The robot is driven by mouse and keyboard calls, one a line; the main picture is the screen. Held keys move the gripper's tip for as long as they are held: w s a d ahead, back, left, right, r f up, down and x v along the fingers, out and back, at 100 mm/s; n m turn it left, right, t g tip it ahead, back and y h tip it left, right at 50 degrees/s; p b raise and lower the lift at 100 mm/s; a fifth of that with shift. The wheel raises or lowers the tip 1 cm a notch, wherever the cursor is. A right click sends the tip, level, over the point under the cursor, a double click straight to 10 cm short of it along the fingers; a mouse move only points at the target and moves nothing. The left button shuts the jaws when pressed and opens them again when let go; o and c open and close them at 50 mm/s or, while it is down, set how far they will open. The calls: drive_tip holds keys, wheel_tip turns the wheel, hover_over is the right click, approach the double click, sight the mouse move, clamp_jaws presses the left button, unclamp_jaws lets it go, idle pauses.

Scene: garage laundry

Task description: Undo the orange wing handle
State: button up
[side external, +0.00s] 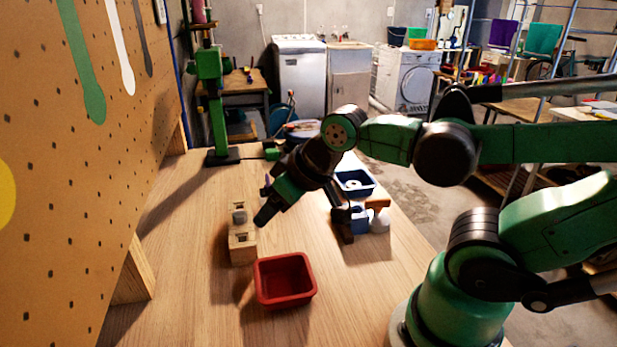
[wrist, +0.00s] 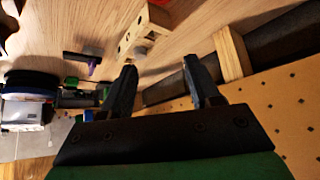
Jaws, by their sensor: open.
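An orange-brown, wing-shaped piece (side external: 377,204) sits on top of a pale rounded body (side external: 379,222) at the right of the table in the side view. It looks like the orange wing handle, but it is small and I cannot tell how it is fastened. My gripper (side external: 266,200) is over the left-middle of the table, left of that piece and apart from it. In the wrist view my gripper (wrist: 160,66) has its two dark fingers spread with nothing between them. I do not make out the orange piece in the wrist view.
A wooden block (side external: 242,250) with a grey knob stands below my gripper. A red bin (side external: 285,280) is in front, a blue bin (side external: 354,183) behind. A dark upright (side external: 341,215) stands beside the orange piece. A pegboard (side external: 90,170) bounds the left.

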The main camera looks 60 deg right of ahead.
drive_tip(key=shift+d, duration=0.15)
drive_tip(key=shift+c, duration=1)
drive_tip(key=m+g, duration=0.7)
drive_tip(key=m, duration=2.1)
hover_over(379, 199)
wheel_tip(379, 199, down, 4)
drive_tip(key=shift+w+r, duration=0.1)
drive_tip(key=shift+f, duration=2.8)
clamp_jaws()
